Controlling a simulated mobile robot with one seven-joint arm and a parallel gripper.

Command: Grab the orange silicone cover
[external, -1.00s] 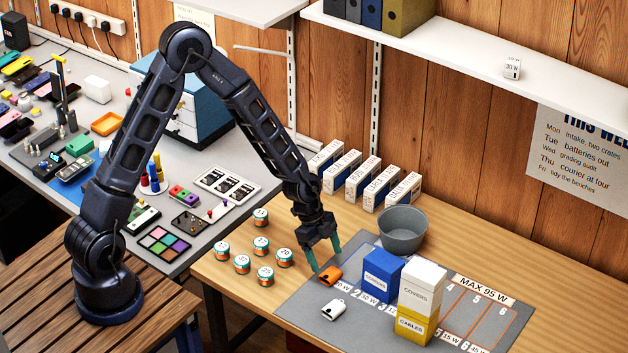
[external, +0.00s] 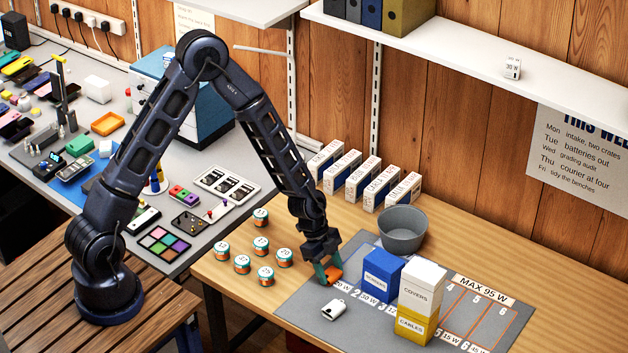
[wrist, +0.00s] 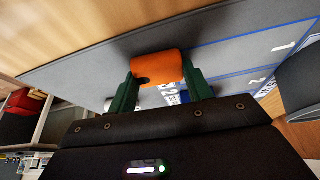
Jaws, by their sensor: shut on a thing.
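The orange silicone cover (external: 332,274) is at the left end of the grey mat (external: 300,309). My gripper (external: 329,272) has come down over it, with its green fingers on either side. In the wrist view the orange cover (wrist: 158,68) sits between the two green fingertips of my gripper (wrist: 159,80), which are shut on it. A dark cutout shows at the cover's lower left. I cannot tell whether the cover still touches the mat.
A white cover (external: 334,309) lies on the mat just in front. A blue box (external: 381,276), a white box (external: 421,287) and a yellow box (external: 411,328) stand to the right. A grey bowl (external: 403,229) is behind. Several round tins (external: 261,247) stand to the left.

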